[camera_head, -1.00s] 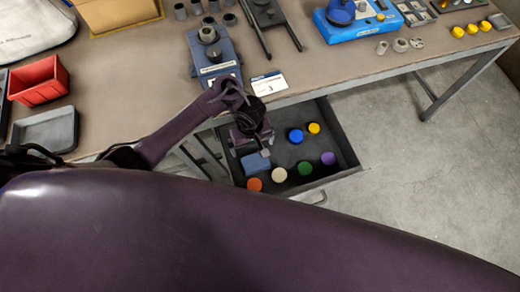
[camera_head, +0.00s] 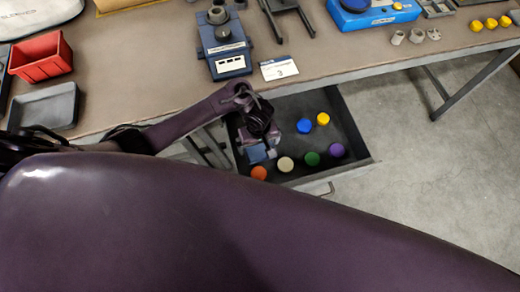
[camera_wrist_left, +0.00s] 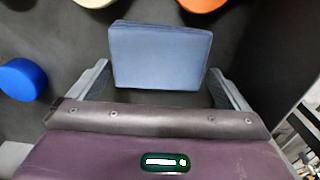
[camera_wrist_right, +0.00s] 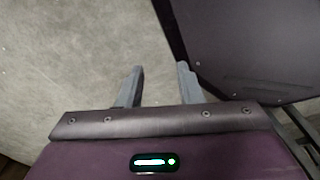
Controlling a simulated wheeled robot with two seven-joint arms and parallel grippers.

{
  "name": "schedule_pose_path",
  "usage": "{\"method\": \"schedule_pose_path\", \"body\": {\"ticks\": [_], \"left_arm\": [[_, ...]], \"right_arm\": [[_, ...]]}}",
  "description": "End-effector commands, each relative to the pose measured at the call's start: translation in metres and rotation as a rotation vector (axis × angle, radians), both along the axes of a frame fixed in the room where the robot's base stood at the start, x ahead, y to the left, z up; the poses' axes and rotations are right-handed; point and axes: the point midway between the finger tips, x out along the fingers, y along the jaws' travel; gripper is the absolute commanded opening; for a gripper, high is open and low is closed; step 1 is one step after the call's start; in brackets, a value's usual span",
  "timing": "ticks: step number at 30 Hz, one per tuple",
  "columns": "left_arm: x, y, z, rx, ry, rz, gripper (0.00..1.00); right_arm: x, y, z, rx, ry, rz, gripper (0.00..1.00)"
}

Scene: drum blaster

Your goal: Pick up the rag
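The rag is a folded blue cloth (camera_head: 255,154) in the open dark drawer (camera_head: 345,125), at its left side in the head view. It also shows in the left wrist view, as a flat blue block (camera_wrist_left: 160,55). My left gripper (camera_head: 262,149) is over the rag and partly hides it in the head view. In the left wrist view its open fingers (camera_wrist_left: 158,70) are on both sides of the rag, with gaps visible. My right gripper (camera_wrist_right: 160,67) is open and empty over the floor beside a dark panel; it does not show in the head view.
Several coloured round caps lie in the drawer, with the orange (camera_head: 259,173) and cream (camera_head: 285,164) ones near the rag. The workbench (camera_head: 170,60) above carries a red bin (camera_head: 40,57), a grey tray (camera_head: 45,108) and a blue device (camera_head: 223,45).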

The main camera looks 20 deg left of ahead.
Motion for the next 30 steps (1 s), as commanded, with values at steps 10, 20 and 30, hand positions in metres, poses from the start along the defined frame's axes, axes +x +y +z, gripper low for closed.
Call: {"method": "schedule_pose_path", "body": {"ticks": [10, 20, 30], "left_arm": [[0.0, 0.0, 0.0, 0.0, 0.0, 0.0, 0.68], [0.0, -0.001, 0.016, -0.002, 0.0, 0.0, 0.68], [0.001, -0.001, 0.108, -0.004, -0.002, -0.001, 0.68]], "right_arm": [[-0.019, 0.0, -0.002, -0.001, 0.028, -0.001, 0.33], [-0.015, 0.004, 0.008, 0.005, 0.022, -0.002, 0.33], [-0.013, 0.004, 0.064, 0.004, 0.019, -0.002, 0.33]]}}
